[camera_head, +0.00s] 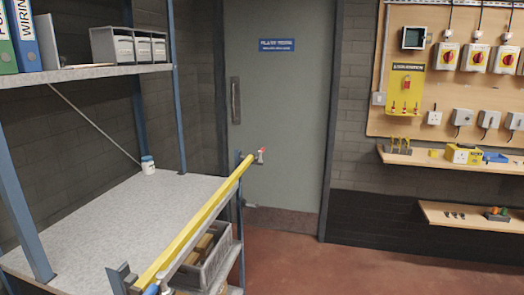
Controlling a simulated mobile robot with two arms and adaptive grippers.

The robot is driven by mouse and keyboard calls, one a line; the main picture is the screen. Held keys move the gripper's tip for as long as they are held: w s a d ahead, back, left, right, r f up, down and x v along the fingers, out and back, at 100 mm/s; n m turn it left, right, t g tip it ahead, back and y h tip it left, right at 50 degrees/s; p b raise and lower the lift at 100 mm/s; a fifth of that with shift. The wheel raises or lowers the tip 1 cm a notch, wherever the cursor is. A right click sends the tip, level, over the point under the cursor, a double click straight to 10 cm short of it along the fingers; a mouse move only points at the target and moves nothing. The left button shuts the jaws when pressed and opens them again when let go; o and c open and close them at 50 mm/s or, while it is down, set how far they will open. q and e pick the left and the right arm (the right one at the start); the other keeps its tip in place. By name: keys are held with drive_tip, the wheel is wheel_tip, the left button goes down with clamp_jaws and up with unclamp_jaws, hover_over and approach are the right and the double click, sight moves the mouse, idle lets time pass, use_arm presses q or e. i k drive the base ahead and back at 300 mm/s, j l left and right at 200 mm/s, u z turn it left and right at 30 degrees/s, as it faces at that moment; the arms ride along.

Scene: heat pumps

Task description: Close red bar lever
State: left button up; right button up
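A small red lever (262,150) sits at the far end of a long yellow pipe or bar (195,229), near the middle of the head view. It is small in the picture, with a pale metal fitting under it, and I cannot tell its exact angle. The yellow bar runs from the bottom left up toward the grey door. A blue part (152,289) shows at its near end, partly cut off by the frame's bottom edge. Neither of my grippers is in view.
A blue-post shelf rack (100,205) fills the left, holding a small white tub (148,165). A crate (206,262) sits below the bar. A grey door (285,110) stands behind. Electrical boards (425,25) and wooden shelves (470,216) are right. Red floor (380,270) is clear.

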sight(263, 150)
drive_tip(key=i+l+u, duration=0.35)
drive_tip(key=i+l, duration=0.55)
drive_tip(key=i, duration=0.35)
drive_tip(key=i+l+u, duration=0.35)
drive_tip(key=i+l, duration=0.8)
drive_tip(key=l, duration=0.1)
